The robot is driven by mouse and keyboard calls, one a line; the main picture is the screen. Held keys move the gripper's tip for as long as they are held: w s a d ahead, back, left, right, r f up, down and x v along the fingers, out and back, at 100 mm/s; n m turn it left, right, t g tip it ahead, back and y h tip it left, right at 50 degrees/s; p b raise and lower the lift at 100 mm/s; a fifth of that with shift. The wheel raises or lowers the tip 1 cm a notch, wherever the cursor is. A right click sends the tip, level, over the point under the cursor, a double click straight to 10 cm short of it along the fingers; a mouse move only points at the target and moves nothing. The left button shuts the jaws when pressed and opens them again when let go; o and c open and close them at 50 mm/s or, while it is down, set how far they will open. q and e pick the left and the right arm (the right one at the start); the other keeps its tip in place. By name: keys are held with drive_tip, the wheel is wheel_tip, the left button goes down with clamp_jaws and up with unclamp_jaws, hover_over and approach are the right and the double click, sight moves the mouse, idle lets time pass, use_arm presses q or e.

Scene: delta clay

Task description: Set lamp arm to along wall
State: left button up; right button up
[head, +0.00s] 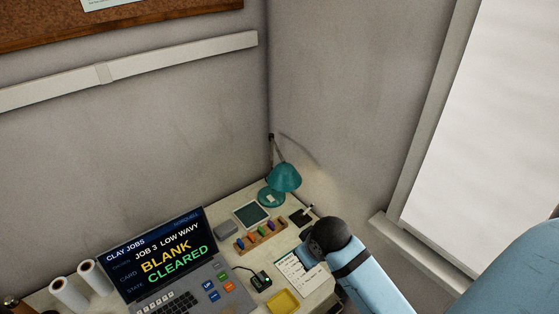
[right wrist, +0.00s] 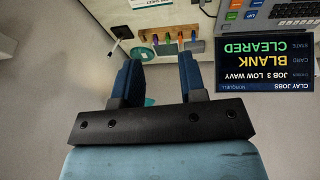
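A teal desk lamp (head: 284,178) stands at the back corner of the desk, its shade over a round teal base (head: 270,198). Its thin dark arm (head: 271,148) rises against the wall corner. In the right wrist view, teal lamp parts show between and behind the fingers (right wrist: 165,49), partly hidden. My right gripper (right wrist: 161,65) has two blue fingers set apart with nothing held between them. In the head view my right arm reaches in from the lower right, in front of the lamp, and its fingers cannot be made out. My left gripper is not in view.
Walls meet behind the lamp; a window ledge (head: 420,245) is at right.

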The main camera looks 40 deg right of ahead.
drive_tip(key=w+d+r+m, duration=0.25)
drive_tip(key=w+d, duration=0.25)
drive_tip(key=w, duration=0.3)
drive_tip(key=w+d+r+m, duration=0.1)
drive_tip(key=w+d+r, duration=0.2)
drive_tip(key=w+d, duration=0.35)
drive_tip(key=m+y, duration=0.1)
drive_tip(key=m, duration=0.1)
approach(279, 153)
drive_tip(key=shift+t, duration=0.4)
drive_tip(key=x, duration=0.3)
drive_tip(key=p+x, duration=0.1)
drive_tip(key=x, duration=0.2)
drive_tip(key=p+x, duration=0.1)
drive_tip(key=x, duration=0.2)
drive_tip(key=shift+s+d+f, duration=0.15)
drive_tip(key=shift+s+f, duration=0.05)
drive_tip(key=shift+s, duration=0.1)
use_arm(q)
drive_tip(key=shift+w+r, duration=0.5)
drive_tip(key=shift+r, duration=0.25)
use_arm(e)
drive_tip(key=shift+x, duration=0.8)
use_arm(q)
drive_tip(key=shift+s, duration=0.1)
use_arm(e)
drive_tip(key=shift+c, duration=0.5)
